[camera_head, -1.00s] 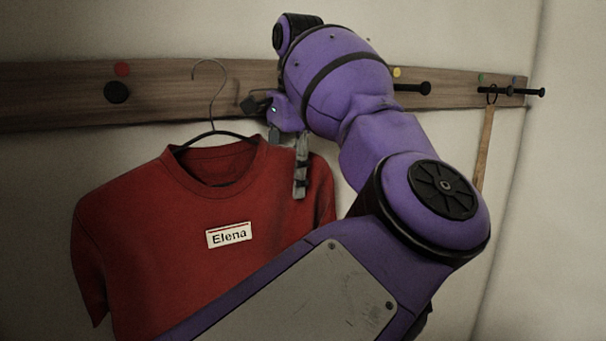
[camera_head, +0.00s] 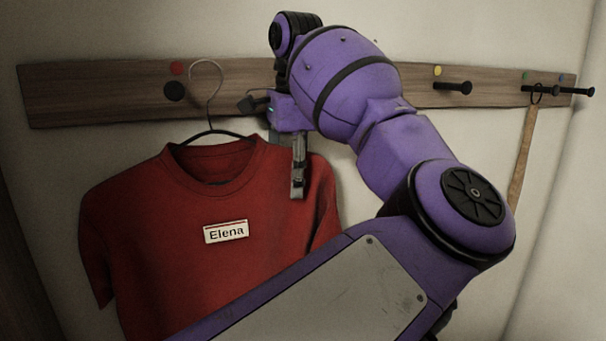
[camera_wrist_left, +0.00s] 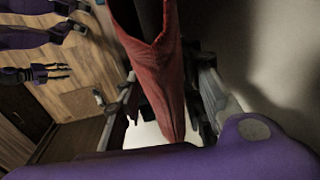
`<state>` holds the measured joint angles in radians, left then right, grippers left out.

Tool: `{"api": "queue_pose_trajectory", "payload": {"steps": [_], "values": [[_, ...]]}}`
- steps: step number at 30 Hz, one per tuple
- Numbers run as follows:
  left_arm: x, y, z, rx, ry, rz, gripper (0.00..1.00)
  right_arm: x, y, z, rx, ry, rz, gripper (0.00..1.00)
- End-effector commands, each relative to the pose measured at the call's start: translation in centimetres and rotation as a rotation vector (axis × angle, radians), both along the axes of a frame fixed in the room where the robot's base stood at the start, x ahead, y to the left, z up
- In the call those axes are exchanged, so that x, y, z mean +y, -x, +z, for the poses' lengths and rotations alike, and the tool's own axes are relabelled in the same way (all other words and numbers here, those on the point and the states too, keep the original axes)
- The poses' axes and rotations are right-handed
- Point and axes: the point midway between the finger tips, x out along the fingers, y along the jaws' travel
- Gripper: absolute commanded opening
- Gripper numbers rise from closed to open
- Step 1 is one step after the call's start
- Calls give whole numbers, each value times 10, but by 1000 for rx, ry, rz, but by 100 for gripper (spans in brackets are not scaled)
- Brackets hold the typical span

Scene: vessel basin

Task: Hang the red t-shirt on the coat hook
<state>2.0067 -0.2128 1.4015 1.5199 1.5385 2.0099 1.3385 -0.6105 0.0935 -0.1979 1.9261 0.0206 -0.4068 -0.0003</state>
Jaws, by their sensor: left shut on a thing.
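The red t-shirt (camera_head: 195,250) hangs upright on a black hanger (camera_head: 211,134) and bears a white "Elena" label. The hanger's metal hook (camera_head: 207,66) stands bare above the collar. It is just right of a black coat hook (camera_head: 174,91) under a red dot and looks apart from it; the depth between them is unclear. My left gripper (camera_head: 298,172) is shut at the shirt's right shoulder. In the left wrist view the red cloth (camera_wrist_left: 160,75) runs between its fingers. A small dark gripper, apparently my right one (camera_wrist_left: 50,72), shows at the left there; its jaws are unclear.
The wooden board (camera_head: 90,92) runs along the pale wall. Another black hook (camera_head: 453,87) sits under a yellow dot. At the right end, a strap (camera_head: 522,155) hangs by a ring from a hook near green and blue dots. My left arm covers the board's middle.

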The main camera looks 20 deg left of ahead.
Motion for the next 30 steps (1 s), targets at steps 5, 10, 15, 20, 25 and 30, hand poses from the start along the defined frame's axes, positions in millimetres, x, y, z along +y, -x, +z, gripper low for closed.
{"api": "queue_pose_trajectory", "payload": {"steps": [5,10,15,20,25,30], "values": [[12,10,3,-5,-1,3,0,0,0,2,-1,1,4,40],[22,19,3,-5,-1,3,0,2,-5,8,-12,-2,6,40],[30,25,-5,0,0,2,0,4,-5,8,-14,-6,8,40],[33,27,-16,2,-1,1,0,4,-3,6,-7,-5,7,40],[34,28,-23,1,0,1,0,2,-1,4,-4,-2,5,40],[34,29,-24,-1,-1,1,0,-1,-2,5,-7,0,1,40]]}}
